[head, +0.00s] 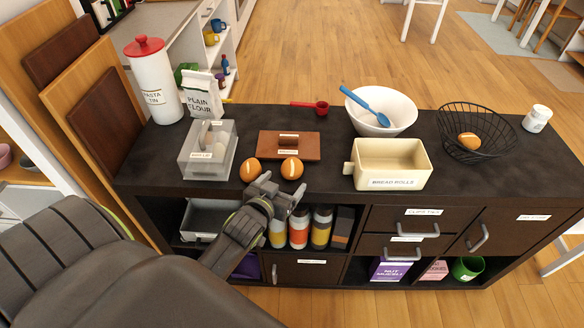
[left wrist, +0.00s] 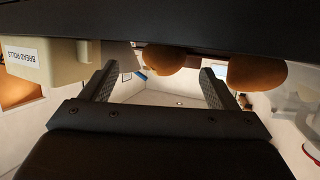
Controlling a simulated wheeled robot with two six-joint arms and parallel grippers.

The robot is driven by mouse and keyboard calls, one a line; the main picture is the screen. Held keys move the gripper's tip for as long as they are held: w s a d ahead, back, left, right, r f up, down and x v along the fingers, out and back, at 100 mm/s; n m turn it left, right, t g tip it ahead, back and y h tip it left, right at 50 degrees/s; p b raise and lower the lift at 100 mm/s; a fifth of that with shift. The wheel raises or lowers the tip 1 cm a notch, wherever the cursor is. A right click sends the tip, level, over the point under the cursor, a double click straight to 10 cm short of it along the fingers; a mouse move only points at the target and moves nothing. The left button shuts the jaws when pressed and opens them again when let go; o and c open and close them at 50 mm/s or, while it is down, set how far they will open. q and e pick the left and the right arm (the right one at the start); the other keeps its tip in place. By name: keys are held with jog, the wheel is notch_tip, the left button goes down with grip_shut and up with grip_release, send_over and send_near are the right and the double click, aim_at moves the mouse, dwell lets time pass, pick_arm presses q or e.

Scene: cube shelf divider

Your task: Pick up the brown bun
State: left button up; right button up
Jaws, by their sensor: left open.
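Two brown buns with pale marks sit near the front edge of the dark counter, a left bun (head: 250,170) and a right bun (head: 292,168). A third brown bun (head: 468,141) lies in the black wire basket (head: 490,154). My left gripper (head: 284,187) is open and empty, just in front of the counter edge, close to the two buns. The left wrist view appears upside down. In it one bun (left wrist: 162,58) shows between the open fingers (left wrist: 158,74), beyond them, and another bun (left wrist: 256,73) lies to the right. My right gripper is not in view.
A cream box labelled bread rolls (head: 392,166) stands right of the buns. A brown board with a lid (head: 289,147) lies behind them. A clear lidded box (head: 208,150) is left. A white bowl with a blue spoon (head: 382,112) is behind. Drawers (head: 412,220) are below.

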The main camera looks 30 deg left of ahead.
aim_at(286, 176)
pick_arm(q)
jog(key=x, duration=0.5)
jog(key=shift+w+a+r, duration=0.1)
jog(key=shift+a+r, duration=0.05)
jog(key=shift+a, duration=0.25)
jog(key=c, duration=1.1)
